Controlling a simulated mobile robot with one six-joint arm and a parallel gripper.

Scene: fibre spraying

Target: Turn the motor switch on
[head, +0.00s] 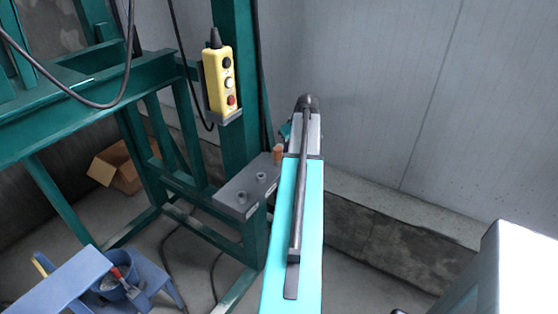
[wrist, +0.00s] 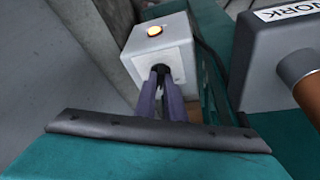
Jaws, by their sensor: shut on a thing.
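A pale grey switch box (wrist: 160,50) stands at the top middle of the wrist view. A round lamp (wrist: 154,31) on its top glows orange. A small black switch knob (wrist: 161,70) is on the box's near face. My gripper (wrist: 161,78) reaches it with two purple-grey fingers, which are shut on the knob; the fingers partly hide it. Whether the knob is turned cannot be read. In the head view my arm covers the gripper, and I cannot make out the switch there.
A grey box labelled WORK (wrist: 275,45) with a copper-coloured handle (wrist: 308,88) stands close right of the fingers. A yellow button pendant (head: 219,82) hangs on the green frame (head: 237,120). A blue stool (head: 65,280) and cardboard box (head: 118,168) are at left. A wall (head: 375,90) stands behind.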

